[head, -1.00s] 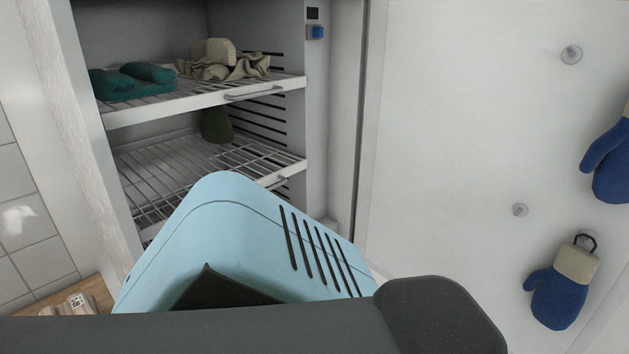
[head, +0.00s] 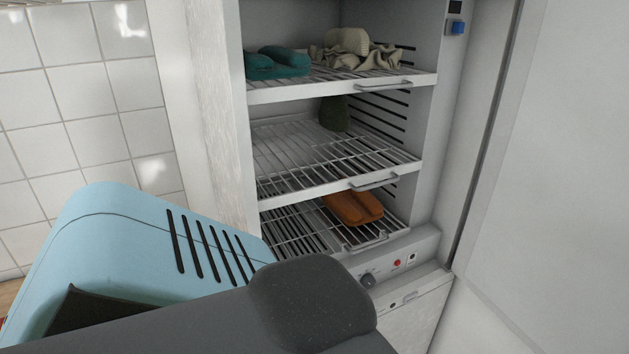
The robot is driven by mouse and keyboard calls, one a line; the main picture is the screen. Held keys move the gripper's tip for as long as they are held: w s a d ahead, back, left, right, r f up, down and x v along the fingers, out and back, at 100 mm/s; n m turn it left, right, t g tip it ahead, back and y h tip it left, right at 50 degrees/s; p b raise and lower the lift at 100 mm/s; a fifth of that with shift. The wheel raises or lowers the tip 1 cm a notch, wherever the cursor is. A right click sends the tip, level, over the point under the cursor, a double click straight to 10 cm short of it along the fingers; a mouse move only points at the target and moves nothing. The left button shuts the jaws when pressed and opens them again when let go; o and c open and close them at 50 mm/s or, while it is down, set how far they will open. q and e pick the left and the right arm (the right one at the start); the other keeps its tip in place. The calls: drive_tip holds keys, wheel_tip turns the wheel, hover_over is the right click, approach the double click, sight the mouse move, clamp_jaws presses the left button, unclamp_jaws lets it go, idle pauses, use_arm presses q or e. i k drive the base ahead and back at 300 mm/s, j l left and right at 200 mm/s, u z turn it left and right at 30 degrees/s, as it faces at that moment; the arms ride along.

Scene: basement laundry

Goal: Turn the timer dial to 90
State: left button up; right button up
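The timer dial (head: 369,280) is a small dark round knob on the grey control panel (head: 425,243) below the lowest rack of the open drying cabinet. A red button or light (head: 397,263) and a small dark switch (head: 412,257) sit to its right. The dial's markings are too small to read. My own light blue and dark grey arm parts fill the lower left and reach close to the dial in the picture. Neither gripper's fingers show.
The cabinet's wire racks hold teal cloth (head: 277,64), beige cloth (head: 355,52), a dark green item (head: 334,113) and an orange item (head: 353,207). A blue switch (head: 456,27) is on the right frame. The white open door (head: 570,150) stands at the right. Tiled wall is at left.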

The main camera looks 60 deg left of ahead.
sight(368, 281)
drive_tip(key=u, duration=1.55)
drive_tip(key=k+l+z, duration=0.15)
drive_tip(key=z, duration=0.3)
drive_tip(key=k+l+z, duration=0.2)
drive_tip(key=z, duration=0.25)
